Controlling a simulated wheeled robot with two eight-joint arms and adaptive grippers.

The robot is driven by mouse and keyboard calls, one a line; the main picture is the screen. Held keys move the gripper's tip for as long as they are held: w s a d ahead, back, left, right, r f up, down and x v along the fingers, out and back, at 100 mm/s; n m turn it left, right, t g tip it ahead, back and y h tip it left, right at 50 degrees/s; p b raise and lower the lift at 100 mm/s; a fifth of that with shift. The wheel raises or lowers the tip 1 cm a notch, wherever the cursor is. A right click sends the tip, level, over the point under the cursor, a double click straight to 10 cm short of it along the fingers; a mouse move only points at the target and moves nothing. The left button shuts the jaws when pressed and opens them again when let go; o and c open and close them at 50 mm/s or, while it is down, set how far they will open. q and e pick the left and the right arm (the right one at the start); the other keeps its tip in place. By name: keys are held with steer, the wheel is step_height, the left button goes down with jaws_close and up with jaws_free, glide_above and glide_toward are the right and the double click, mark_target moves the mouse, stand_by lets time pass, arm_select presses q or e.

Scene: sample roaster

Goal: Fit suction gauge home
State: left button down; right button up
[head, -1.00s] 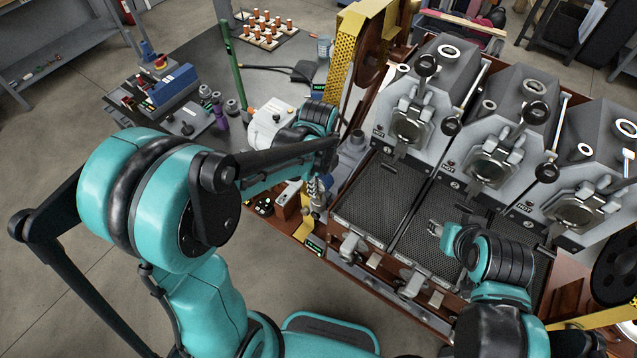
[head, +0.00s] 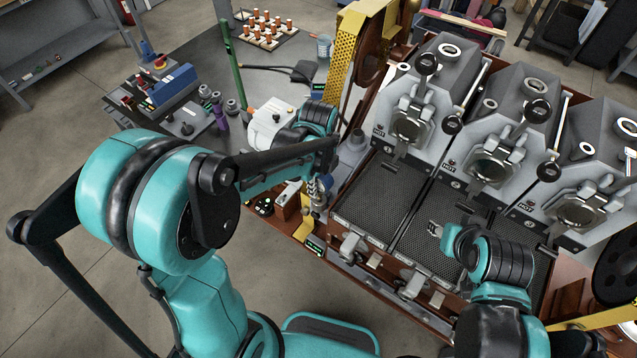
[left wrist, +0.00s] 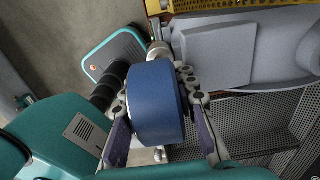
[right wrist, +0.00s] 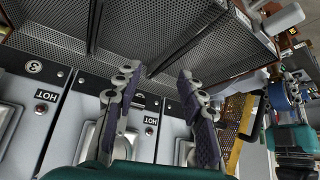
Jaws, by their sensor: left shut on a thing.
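The suction gauge (left wrist: 157,105) is a thick, round, dark-blue body. My left gripper (left wrist: 152,90) is shut on its sides in the left wrist view. A pale metal fitting (left wrist: 158,50) shows right at the gauge's far end; I cannot tell whether it is seated. In the head view my left gripper (head: 318,190) is at the roaster's front left corner, with the gauge mostly hidden there. The gauge also shows small in the right wrist view (right wrist: 277,95). My right gripper (right wrist: 157,78) is open and empty, above the perforated trays.
Perforated cooling trays (head: 378,200) lie in front of the roaster heads (head: 490,165), marked HOT. A yellow perforated guard (head: 341,70) stands beside the left gripper.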

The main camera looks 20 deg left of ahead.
arm_select(q)
steer(key=shift+f+b, duration=1)
steer(key=shift+f, duration=0.2)
steer(key=shift+r, duration=0.2)
steer(key=shift+r+p, duration=0.85)
steer(key=shift+r, duration=0.05)
steer(key=shift+b, duration=0.3)
stand_by(0.8)
steer(key=shift+f+b, duration=1.8)
steer(key=shift+f, duration=0.3)
steer(key=c, duration=1.2)
jaws_free()
steer(key=shift+r, duration=0.1)
steer(key=shift+o, duration=0.4)
